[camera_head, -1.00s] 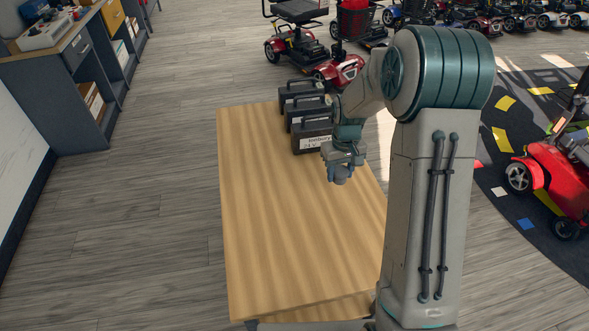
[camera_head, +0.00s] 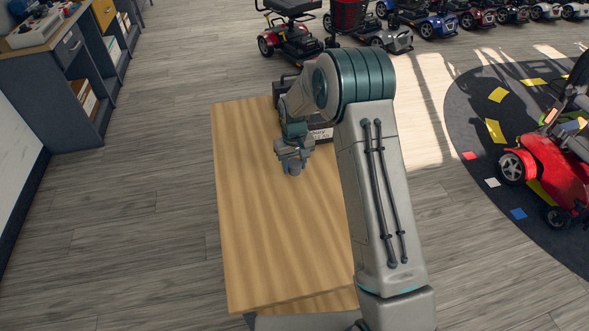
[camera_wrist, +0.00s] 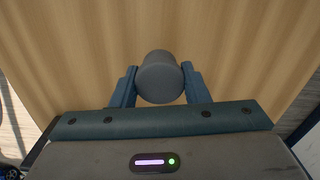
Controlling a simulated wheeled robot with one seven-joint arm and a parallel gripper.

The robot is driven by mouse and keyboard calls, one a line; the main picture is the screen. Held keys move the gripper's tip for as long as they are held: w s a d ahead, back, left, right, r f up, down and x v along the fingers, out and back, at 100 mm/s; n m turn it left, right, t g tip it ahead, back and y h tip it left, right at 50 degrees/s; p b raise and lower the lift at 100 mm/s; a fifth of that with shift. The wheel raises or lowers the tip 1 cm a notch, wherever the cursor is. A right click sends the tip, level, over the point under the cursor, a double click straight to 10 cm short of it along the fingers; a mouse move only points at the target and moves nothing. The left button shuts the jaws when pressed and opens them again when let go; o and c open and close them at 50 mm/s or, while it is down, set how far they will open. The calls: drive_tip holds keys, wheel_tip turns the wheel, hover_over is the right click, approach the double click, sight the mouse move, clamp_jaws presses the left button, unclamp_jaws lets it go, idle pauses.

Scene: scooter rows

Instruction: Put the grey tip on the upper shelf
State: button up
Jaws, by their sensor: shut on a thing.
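The grey tip (camera_wrist: 160,78) is a short, round grey piece held between the two blue fingers of my gripper (camera_wrist: 160,88) in the wrist view. My gripper is shut on it, above the wooden table. In the head view my gripper (camera_head: 294,170) points down over the upper part of the table, and the grey tip is too small there to tell apart from the fingers. An upper shelf cannot be made out for certain; a grey shelving unit (camera_head: 75,95) with open compartments stands at the upper left.
The wooden table (camera_head: 260,230) has a bare top at its left and front. Black battery cases (camera_head: 322,133) stand at its far end, mostly hidden by my arm. A red scooter (camera_head: 555,165) is at the right. Grey floor (camera_head: 150,220) lies clear between table and shelving unit.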

sight(294, 171)
drive_tip(key=shift+f, duration=1.4)
drive_tip(key=shift+f, duration=0.15)
drive_tip(key=o, duration=1)
drive_tip(key=shift+c, duration=0.2)
